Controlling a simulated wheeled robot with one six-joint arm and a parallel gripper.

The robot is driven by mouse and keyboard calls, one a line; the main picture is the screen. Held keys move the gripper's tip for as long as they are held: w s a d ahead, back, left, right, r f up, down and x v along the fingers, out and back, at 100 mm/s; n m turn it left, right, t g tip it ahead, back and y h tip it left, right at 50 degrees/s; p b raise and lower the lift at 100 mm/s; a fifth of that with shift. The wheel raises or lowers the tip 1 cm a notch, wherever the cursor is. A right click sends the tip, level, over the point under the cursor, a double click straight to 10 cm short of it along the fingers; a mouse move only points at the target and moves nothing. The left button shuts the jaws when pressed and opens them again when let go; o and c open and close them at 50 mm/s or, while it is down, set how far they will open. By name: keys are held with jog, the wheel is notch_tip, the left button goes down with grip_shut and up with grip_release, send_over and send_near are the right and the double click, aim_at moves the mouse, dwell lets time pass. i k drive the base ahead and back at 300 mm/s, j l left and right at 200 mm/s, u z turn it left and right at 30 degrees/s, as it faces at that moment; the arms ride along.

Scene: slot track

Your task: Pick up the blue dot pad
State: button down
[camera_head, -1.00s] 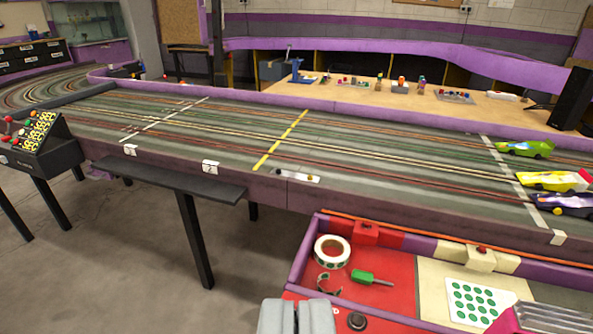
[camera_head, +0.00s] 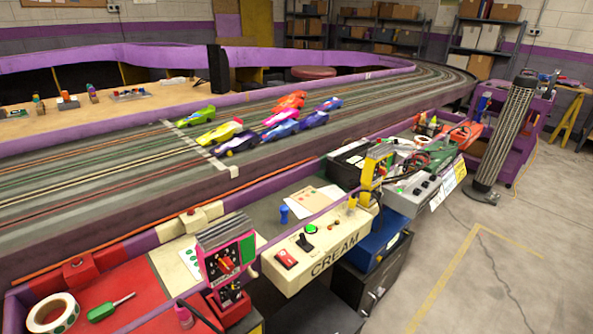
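I cannot make out a pad with blue dots. A pale sheet with small reddish dots (camera_head: 312,199) lies on the grey bench strip beside the track, right of a small blue cylinder (camera_head: 284,215). Another pale sheet (camera_head: 188,263), with green marks, lies farther left, partly hidden behind a pink dial box (camera_head: 228,258). My gripper is not in view.
A white tape roll (camera_head: 54,314) and green screwdriver (camera_head: 110,307) lie in the red tray at lower left. Several slot cars (camera_head: 220,133) stand on the track. Open floor lies at right.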

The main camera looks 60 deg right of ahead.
aim_at(284, 209)
jog(key=k+j+z, duration=0.1)
jog(key=z, duration=0.35)
jog(key=k+j+z, duration=0.1)
jog(key=z, duration=0.4)
jog(key=k+j+z, duration=0.1)
jog(key=z, duration=0.35)
jog(key=k+j, duration=0.1)
jog(key=k+z, duration=0.05)
jog(key=k, duration=0.05)
